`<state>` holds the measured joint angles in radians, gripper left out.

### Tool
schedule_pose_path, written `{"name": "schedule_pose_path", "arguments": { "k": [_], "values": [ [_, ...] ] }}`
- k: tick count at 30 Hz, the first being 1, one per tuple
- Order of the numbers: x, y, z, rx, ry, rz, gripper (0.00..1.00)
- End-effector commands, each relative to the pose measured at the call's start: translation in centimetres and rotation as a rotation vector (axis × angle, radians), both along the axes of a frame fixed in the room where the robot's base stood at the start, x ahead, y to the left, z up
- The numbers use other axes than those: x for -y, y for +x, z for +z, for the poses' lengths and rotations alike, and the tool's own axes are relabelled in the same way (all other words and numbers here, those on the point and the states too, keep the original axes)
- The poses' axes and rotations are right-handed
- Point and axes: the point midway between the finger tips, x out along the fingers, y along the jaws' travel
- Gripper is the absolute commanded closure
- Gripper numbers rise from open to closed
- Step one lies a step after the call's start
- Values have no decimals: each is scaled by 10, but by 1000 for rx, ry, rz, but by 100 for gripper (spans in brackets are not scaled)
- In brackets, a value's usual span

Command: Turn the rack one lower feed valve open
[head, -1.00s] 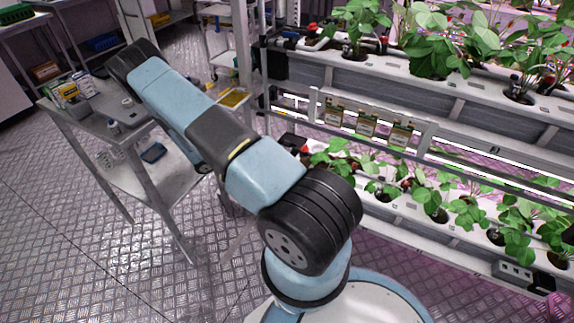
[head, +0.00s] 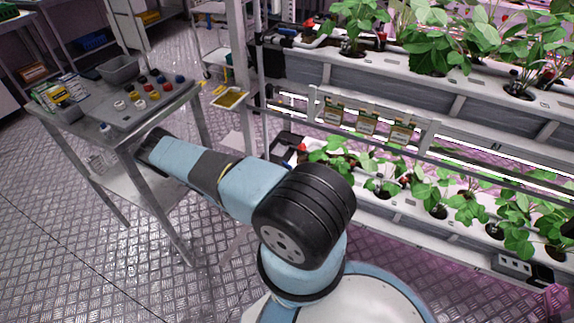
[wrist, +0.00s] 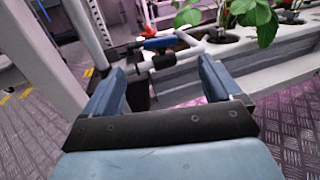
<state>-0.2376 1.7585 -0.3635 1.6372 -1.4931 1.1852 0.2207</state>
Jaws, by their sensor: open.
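In the wrist view, a valve with a blue lever handle (wrist: 159,43) sits on a dark pipe fitting near the end of a white planting channel (wrist: 255,60). The handle lies roughly across the picture, and a red part (wrist: 150,31) shows just behind it. My gripper (wrist: 162,70) is open and empty; its blue fingers are spread, with the valve seen beyond and between their tips. In the head view, the lower channel's end shows a red part (head: 302,147) beside a dark block. The lever there is not clear, and my gripper is hidden behind my arm.
Strawberry plants (head: 440,195) grow along the lower channel, and others fill the upper one. A rack post (wrist: 87,30) stands left of the valve. The patterned floor in front is open.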

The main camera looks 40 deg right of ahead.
Motion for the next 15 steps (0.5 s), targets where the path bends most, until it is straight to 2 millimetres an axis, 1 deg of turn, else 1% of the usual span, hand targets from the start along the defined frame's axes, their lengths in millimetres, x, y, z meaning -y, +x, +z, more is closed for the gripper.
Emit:
{"name": "schedule_pose_path", "arguments": {
  "k": [5,15],
  "values": [
    [26,4,0,1,-1,-1,8],
    [85,13,1,2,0,0,8]
  ]
}}
